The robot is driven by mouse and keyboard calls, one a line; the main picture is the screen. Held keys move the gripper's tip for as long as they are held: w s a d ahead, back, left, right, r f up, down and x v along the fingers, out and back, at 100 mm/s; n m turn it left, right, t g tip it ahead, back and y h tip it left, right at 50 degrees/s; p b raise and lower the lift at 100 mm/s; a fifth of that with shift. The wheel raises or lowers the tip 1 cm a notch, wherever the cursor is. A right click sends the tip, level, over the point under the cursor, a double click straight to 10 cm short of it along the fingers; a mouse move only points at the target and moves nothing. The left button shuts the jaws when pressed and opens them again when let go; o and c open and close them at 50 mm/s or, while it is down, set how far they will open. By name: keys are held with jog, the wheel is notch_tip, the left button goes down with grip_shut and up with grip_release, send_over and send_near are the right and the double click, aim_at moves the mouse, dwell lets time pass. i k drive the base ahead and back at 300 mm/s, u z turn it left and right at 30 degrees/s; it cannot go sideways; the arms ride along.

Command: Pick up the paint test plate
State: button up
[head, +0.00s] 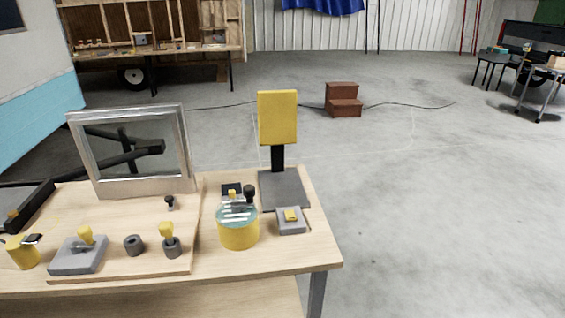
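The paint test plate appears to be the yellow upright rectangular panel (277,118) in the head view. It stands at the back right of the wooden workbench (315,240), held at its lower edge by a short black post. The post rises from a flat dark grey base (285,190). The panel is upright and its broad face is turned toward me. Nothing covers it. My gripper is not in view.
A yellow tin (238,232) with small items above it and a grey block with a yellow top (291,219) stand near the base. A metal-framed window (132,190) and several small fixtures occupy the left. The concrete floor right of the bench is clear; brown steps (343,100) stand behind.

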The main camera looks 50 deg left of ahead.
aim_at(231, 192)
jog(key=z, duration=0.05)
jog(key=i, duration=3.15)
jog(key=u, duration=4.2)
